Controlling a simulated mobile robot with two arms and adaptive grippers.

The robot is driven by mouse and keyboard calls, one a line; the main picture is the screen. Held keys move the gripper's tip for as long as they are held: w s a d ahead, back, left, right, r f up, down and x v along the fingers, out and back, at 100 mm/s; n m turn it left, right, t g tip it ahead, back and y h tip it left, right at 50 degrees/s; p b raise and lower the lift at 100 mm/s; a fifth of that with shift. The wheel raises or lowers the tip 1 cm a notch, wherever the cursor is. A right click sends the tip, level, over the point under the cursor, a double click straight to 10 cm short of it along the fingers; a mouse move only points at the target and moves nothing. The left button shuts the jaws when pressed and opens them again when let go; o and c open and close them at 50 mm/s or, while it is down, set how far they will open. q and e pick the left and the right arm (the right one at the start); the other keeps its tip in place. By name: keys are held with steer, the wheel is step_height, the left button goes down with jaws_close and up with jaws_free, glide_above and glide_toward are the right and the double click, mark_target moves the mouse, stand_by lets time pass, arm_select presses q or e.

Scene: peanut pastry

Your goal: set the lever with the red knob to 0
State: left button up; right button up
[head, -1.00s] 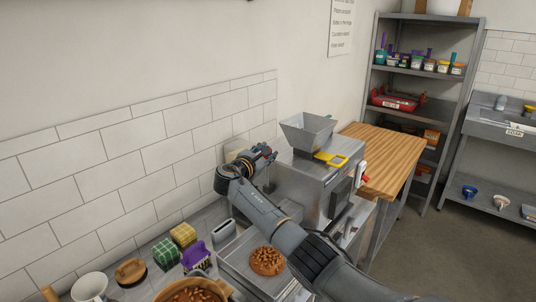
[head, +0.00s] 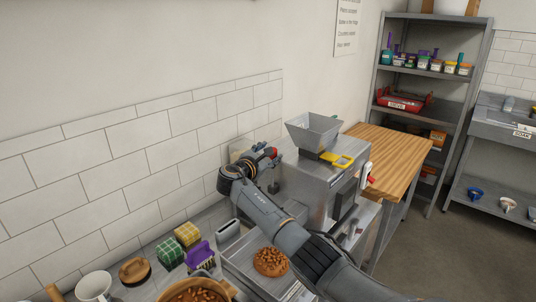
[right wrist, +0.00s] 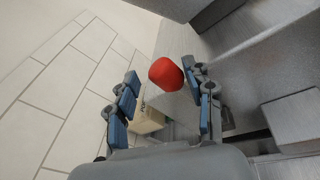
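The red knob (right wrist: 166,74) is in the right wrist view, between the two blue-padded fingers of my right gripper (right wrist: 160,92). The fingers are spread, with a visible gap on the knob's left side; the right finger is close to it, and contact cannot be told. In the head view the red knob (head: 270,152) shows at the tip of my right gripper (head: 263,157), behind the left side of the steel machine (head: 310,185). The lever's shaft and its scale are hidden. My left gripper is not in view.
The machine carries a steel hopper (head: 313,134) and a yellow handle (head: 338,159). A tray (head: 237,262) with a nut-topped pastry (head: 271,262) lies below my right arm. A tiled wall (head: 130,160) stands close behind the gripper. A wooden table (head: 395,160) is clear.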

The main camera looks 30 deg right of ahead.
steer(key=shift+s, duration=0.1)
steer(key=v, duration=1.2)
steer(key=shift+f, duration=0.15)
